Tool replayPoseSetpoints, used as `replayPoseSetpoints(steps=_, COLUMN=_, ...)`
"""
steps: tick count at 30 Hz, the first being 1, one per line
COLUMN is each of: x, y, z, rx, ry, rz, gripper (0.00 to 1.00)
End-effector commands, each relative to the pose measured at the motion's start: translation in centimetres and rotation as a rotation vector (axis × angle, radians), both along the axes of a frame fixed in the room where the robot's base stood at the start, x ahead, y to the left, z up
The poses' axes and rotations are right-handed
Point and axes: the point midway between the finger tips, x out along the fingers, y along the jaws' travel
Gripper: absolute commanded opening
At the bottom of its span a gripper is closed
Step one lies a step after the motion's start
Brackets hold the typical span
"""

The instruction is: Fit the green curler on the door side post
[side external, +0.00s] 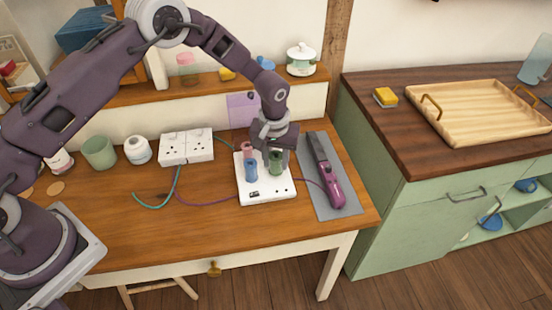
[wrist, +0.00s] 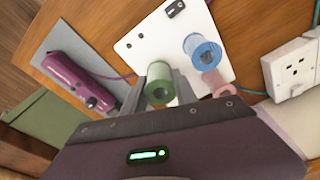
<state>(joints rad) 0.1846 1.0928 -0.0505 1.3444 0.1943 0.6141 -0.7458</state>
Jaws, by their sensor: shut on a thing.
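The green curler (side external: 276,161) is between the fingers of my gripper (side external: 274,150), upright over the white post base (side external: 266,193). In the wrist view the green curler (wrist: 159,91) sits between the fingertips of my gripper (wrist: 160,84). I cannot tell whether its lower end touches the base or a post. A blue curler (side external: 251,170) and a pink curler (side external: 247,150) stand upright on the base beside it. The blue curler (wrist: 202,51) and pink curler (wrist: 216,84) also show in the wrist view. Any post under the green curler is hidden.
A purple curling iron (side external: 330,185) lies on a grey mat (side external: 335,206) right of the base. A white socket block (side external: 187,148), white jar (side external: 137,150) and green cup (side external: 99,152) stand left. The wooden table's (side external: 200,235) front is mostly clear, apart from cords.

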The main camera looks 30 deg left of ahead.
Motion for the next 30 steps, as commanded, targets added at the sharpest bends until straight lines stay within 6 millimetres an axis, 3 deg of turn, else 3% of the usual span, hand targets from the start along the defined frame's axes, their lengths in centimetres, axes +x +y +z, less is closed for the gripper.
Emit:
replayPoseSetpoints(steps=21, x=0.0, y=0.0, z=-1.2, rx=0.0, ry=-0.001, rz=0.0, gripper=0.0)
replayPoseSetpoints(steps=22, x=0.0, y=0.0, z=-1.2, rx=0.0, ry=-0.001, rz=0.0, gripper=0.36)
replayPoseSetpoints(steps=24, x=0.0, y=0.0, z=-1.2, rx=0.0, ry=-0.001, rz=0.0, gripper=0.5)
replayPoseSetpoints(steps=26, x=0.0, y=0.0, z=-1.2, rx=0.0, ry=-0.001, rz=0.0, gripper=0.59)
replayPoseSetpoints(steps=30, x=0.0, y=0.0, z=-1.2, rx=0.0, ry=0.0, rz=0.0, gripper=0.59)
